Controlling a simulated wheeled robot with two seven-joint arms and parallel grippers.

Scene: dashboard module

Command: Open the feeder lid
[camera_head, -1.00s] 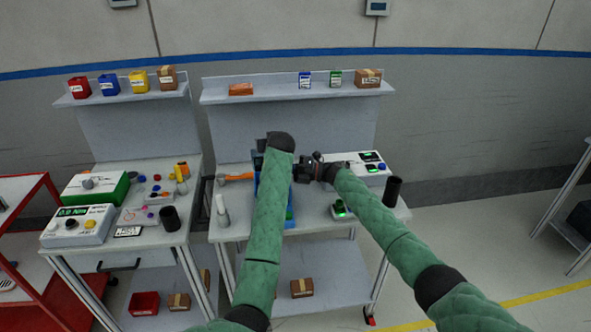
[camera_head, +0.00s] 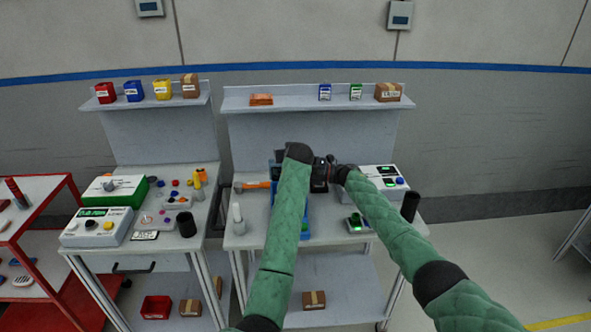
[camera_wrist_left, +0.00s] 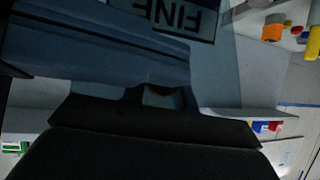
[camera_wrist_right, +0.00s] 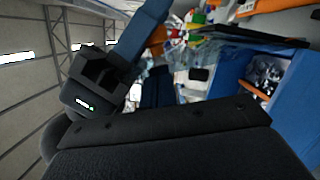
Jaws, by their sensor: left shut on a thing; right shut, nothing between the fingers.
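The blue feeder (camera_head: 306,215) stands on the right-hand workbench, mostly hidden behind my left arm in the head view. In the right wrist view its blue body (camera_wrist_right: 300,100) shows shiny parts (camera_wrist_right: 264,76) inside, and a blue plate (camera_wrist_right: 147,30), apparently the lid, stands tilted up. In the left wrist view a blue panel (camera_wrist_left: 90,45) lies right at my left gripper (camera_wrist_left: 155,108), which is shut on its edge or tab; the exact contact is dark. A label reading "FINE" (camera_wrist_left: 170,15) shows behind. My right gripper (camera_wrist_right: 165,122) is shut and empty, close to the feeder.
An orange-handled hammer (camera_head: 252,185) and a white bottle (camera_head: 238,220) are left of the feeder. A device with a green light (camera_head: 357,222), a white control box (camera_head: 385,178) and a black cup (camera_head: 410,206) are to its right. A shelf (camera_head: 300,102) runs behind.

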